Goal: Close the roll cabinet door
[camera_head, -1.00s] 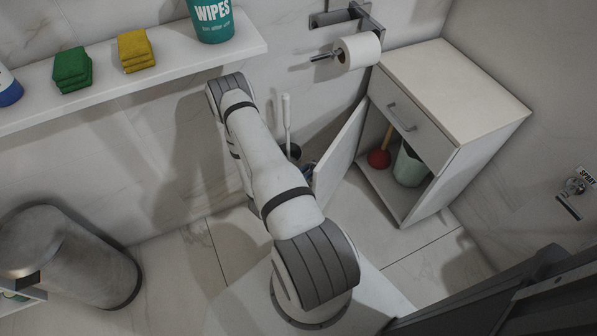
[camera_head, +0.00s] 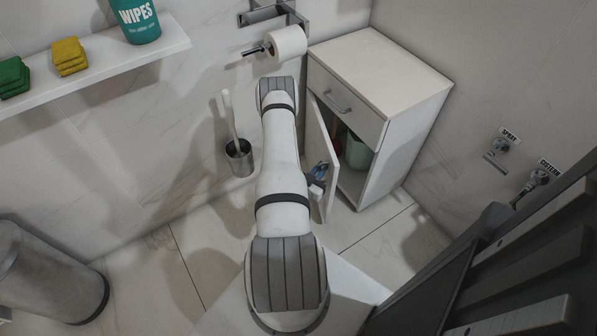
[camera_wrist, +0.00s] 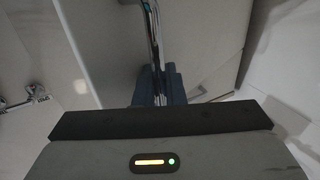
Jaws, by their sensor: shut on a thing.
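The roll cabinet (camera_head: 385,72) is a pale cabinet against the back wall at the right in the head view. Its lower door (camera_head: 318,132) stands partly open, projecting out from the cabinet's left side. My gripper (camera_head: 319,173) is at the outer face of the door, near its free edge and partly hidden by my arm. In the wrist view, my dark fingers (camera_wrist: 157,86) are closed around a slim metallic bar (camera_wrist: 153,35), apparently the door handle. The hinge side is partly hidden.
A pale green bin (camera_head: 358,152) stands inside the cabinet; a red plunger is mostly hidden. A drawer with a handle (camera_head: 338,105) is shut above. A toilet brush holder (camera_head: 239,157) stands left of my arm. A metal trash can (camera_head: 45,275) is at lower left.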

